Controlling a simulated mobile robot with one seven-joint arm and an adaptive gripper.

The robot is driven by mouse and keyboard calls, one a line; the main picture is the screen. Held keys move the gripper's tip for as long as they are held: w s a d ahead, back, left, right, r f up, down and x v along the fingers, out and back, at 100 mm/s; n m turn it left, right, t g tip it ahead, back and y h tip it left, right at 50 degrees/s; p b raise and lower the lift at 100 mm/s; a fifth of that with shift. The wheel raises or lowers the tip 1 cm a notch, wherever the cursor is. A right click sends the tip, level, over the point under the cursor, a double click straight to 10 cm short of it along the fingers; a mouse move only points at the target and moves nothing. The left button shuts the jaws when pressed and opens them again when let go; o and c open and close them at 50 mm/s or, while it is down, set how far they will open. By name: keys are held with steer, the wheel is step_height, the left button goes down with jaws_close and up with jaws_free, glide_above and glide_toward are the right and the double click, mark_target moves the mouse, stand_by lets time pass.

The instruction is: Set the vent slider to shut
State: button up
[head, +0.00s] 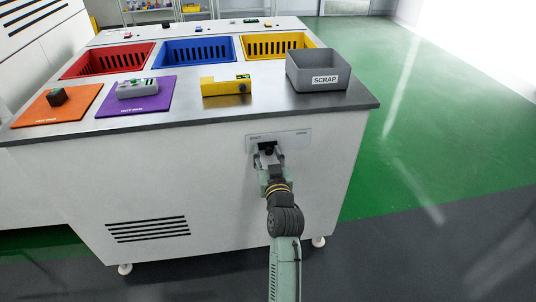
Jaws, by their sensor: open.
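The vent slider's pale plate (292,138) is on the white front face of the bench, below the right part of the worktop. Small print is at both ends of the plate, too blurred to read surely. The dark slider knob (267,147) sits left of the plate's middle. My gripper (268,158) is open at the knob, with one finger on each side of it. Whether the fingers touch the knob cannot be told. The gripper hides the lower part of the knob and plate.
A grey SCRAP bin (318,88) and a yellow block-shaped fixture (225,90) stand near the worktop's front edge above. Orange (35,112) and purple (115,106) mats lie at left. Red, blue and yellow baskets are behind. Green floor is clear at right.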

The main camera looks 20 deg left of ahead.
steer(key=shift+d, duration=0.1)
steer(key=v, duration=1.2)
